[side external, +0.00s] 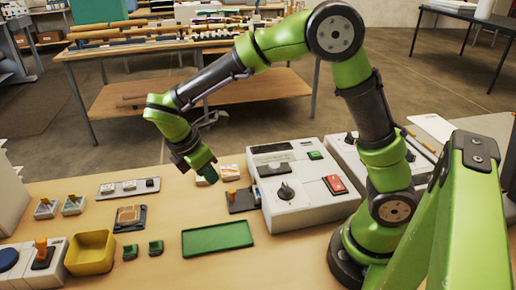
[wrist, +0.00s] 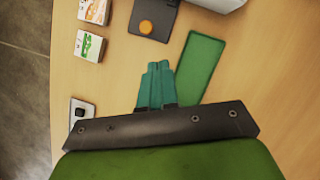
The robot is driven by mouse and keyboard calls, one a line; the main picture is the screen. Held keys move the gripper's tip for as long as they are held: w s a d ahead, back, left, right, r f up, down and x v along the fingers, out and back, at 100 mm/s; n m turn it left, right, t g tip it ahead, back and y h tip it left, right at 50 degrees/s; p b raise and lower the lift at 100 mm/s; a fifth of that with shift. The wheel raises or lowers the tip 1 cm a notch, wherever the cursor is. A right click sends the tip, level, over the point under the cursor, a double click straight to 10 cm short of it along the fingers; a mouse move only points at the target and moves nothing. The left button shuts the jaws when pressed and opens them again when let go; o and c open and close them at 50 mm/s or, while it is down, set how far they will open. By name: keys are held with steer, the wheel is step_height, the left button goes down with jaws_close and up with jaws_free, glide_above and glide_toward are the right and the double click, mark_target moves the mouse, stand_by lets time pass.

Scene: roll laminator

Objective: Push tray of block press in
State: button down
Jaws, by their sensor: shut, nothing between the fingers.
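A dark flat tray with an orange knob (side external: 240,201) sticks out from the left side of a white machine (side external: 302,188), which has a black dial, a red switch and a green button. I take these for the block press and its tray. In the wrist view the tray (wrist: 152,18) lies at the top, beside a white corner of the machine (wrist: 222,4). My gripper (side external: 206,166) hangs above the table, left of the tray and apart from it. Its teal fingers are closed together and empty in the wrist view (wrist: 158,82).
A green flat tray (side external: 217,237) lies in front of the press. Two small boxes (side external: 207,175) (side external: 230,172) stand behind the dark tray. A yellow bin (side external: 91,252), green blocks (side external: 156,247), a dark square pad (side external: 129,217) and a switch panel (side external: 129,188) are on the left.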

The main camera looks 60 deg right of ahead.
mark_target(235, 191)
steer(key=w+a+m+g, duration=0.1)
steer(key=w+a+m, duration=0.1)
steer(key=w+m, duration=0.3)
steer(key=shift+n+y, duration=0.3)
steer(key=shift+n, duration=0.4)
steer(key=x, duration=0.6)
steer(key=w+x, duration=0.1)
steer(key=x, duration=0.2)
steer(key=shift+s+d+f, duration=0.1)
steer(key=shift+d, duration=0.2)
steer(key=s+d, duration=0.1)
steer(key=d, duration=0.1)
steer(key=shift+s+d, duration=0.3)
steer(key=shift+s, duration=0.1)
steer(key=shift+s+d, duration=0.25)
steer(key=shift+d, duration=0.1)
steer(key=s+d, duration=0.3)
